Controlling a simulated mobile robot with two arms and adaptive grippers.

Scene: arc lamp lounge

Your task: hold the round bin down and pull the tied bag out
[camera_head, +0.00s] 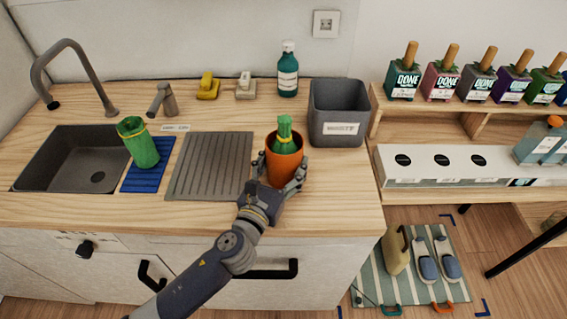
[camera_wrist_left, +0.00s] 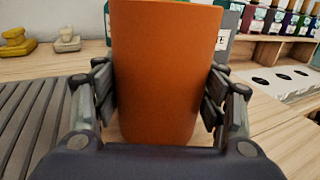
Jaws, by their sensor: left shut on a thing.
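The round orange bin (camera_head: 283,164) stands upright on the wooden counter, right of the ribbed grey drainboard. A green bag (camera_head: 285,127) tied with a yellow band sticks up out of its top. My left gripper (camera_head: 283,172) is shut on the bin, with a finger on each side of its wall. In the left wrist view the bin (camera_wrist_left: 166,70) fills the middle between the two fingers, and the bag is hidden there. My right gripper is in neither view.
A grey square bin (camera_head: 338,112) stands close to the right of the orange bin. Another green bag (camera_head: 138,143) with a yellow band is on the blue mat (camera_head: 149,172) by the sink (camera_head: 72,158). A teal bottle (camera_head: 288,70) stands behind. The counter's front strip is clear.

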